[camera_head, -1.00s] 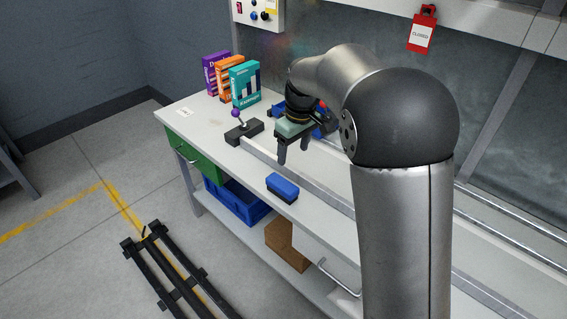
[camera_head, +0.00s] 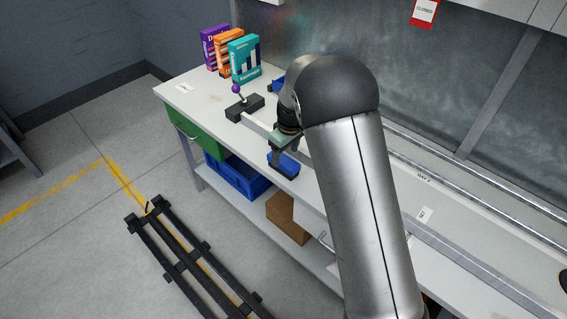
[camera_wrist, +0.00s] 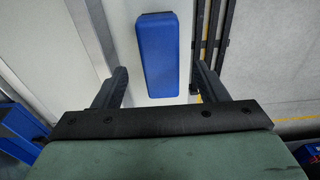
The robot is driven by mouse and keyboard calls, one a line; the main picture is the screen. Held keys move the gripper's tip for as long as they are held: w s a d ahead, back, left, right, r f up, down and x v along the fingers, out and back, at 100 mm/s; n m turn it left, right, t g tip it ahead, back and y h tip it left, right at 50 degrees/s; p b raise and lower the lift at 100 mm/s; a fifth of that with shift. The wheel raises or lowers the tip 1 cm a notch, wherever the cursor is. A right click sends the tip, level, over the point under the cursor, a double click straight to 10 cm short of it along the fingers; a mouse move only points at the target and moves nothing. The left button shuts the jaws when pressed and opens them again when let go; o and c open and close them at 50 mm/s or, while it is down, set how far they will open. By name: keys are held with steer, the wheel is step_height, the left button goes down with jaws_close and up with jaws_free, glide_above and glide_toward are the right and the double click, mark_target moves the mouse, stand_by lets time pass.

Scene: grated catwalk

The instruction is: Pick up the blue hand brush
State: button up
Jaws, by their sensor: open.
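The blue hand brush (camera_head: 287,164) lies near the front edge of the grey workbench, partly hidden by my gripper (camera_head: 284,166) in the head view. In the wrist view the brush (camera_wrist: 160,55) shows its long blue top, running away from the camera. It lies between the lines of the two dark fingers of my gripper (camera_wrist: 160,77), with a gap on each side. My gripper is open, empty and pointed down over the brush. The height of the fingertips above the bench is hard to tell.
A black block with a purple-knobbed lever (camera_head: 244,106) stands left of my gripper. Several upright boxes (camera_head: 245,58) stand at the bench's far left corner. Below are a green drawer (camera_head: 192,132), a blue bin (camera_head: 238,180) and a brown box (camera_head: 287,218). A metal rail runs along the bench.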

mark_target(283, 159)
steer(key=f, duration=0.3)
steer(key=f+p, duration=0.1)
steer(key=shift+w+a+f, duration=0.2)
steer(key=shift+w+a, duration=0.05)
steer(key=shift+a, duration=0.1)
steer(key=c, duration=1.1)
steer(key=shift+r, duration=0.15)
steer(key=shift+r, duration=0.2)
steer(key=r, duration=0.2)
steer(key=r+b, duration=0.1)
steer(key=shift+s+d+r, duration=0.15)
steer(key=shift+s, duration=0.1)
steer(key=s+r, duration=0.1)
steer(key=r, duration=0.1)
steer(key=s+d+r+b, duration=0.1)
steer(key=s+r, duration=0.1)
steer(key=shift+s+d, duration=0.1)
steer(key=shift+d, duration=0.1)
steer(key=s+d+r+b, duration=0.2)
steer(key=s+d+r, duration=0.2)
steer(key=s, duration=0.5)
steer(key=shift+d+r, duration=0.15)
steer(key=shift+r, duration=0.4)
